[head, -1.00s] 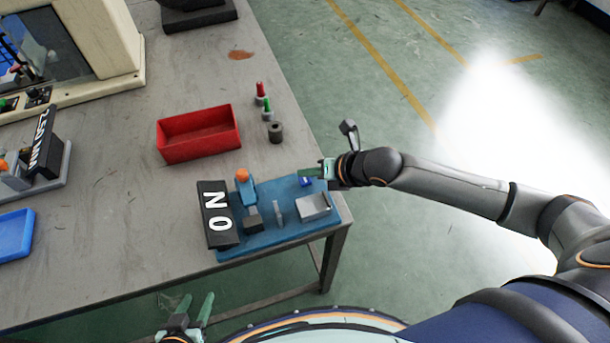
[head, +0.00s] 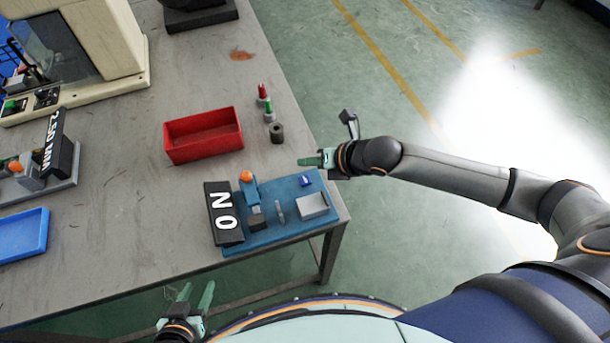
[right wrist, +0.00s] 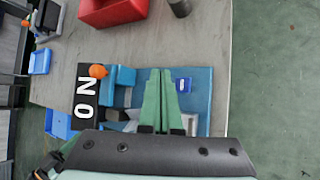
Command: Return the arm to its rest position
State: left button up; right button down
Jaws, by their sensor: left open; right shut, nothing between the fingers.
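My right arm reaches in from the right in the head view. Its gripper (head: 312,161) is shut and empty, above the far right edge of the blue fixture (head: 290,233). In the right wrist view the green fingers (right wrist: 161,90) lie together over the fixture, with a small blue part (right wrist: 184,85) to their right. That blue part (head: 305,181) sits on the fixture in the head view. My left gripper (head: 195,289) is open and empty at the bottom, in front of the table's near edge.
On the table (head: 120,240) are a red bin (head: 205,147), a blue tray (head: 22,238), red and green pins (head: 263,93) and a dark cylinder (head: 276,134). Open floor (head: 400,110) lies right of the table.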

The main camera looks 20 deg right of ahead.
dwell(0.6)
jog(key=s+a+m, duration=0.4)
jog(key=m, duration=0.1)
jog(key=shift+s+a, duration=0.2)
jog(key=s+d+m+g+h, duration=0.25)
jog(key=s+d+m, duration=0.5)
jog(key=m, duration=0.65)
jog(key=s+d+m+g+h, duration=0.1)
jog(key=s+d+m+h, duration=0.25)
jog(key=s+m, duration=0.9)
jog(key=w+a+f+t+y, duration=0.1)
jog(key=w+a+f+t, duration=0.1)
jog(key=f, duration=0.4)
jog(key=w+a+f+m+t+y, duration=0.1)
jog(key=w+a+f+t, duration=0.1)
jog(key=f, duration=0.4)
jog(key=w+t, duration=0.1)
jog(key=w, duration=0.1)
jog(key=shift+w+y, duration=0.4)
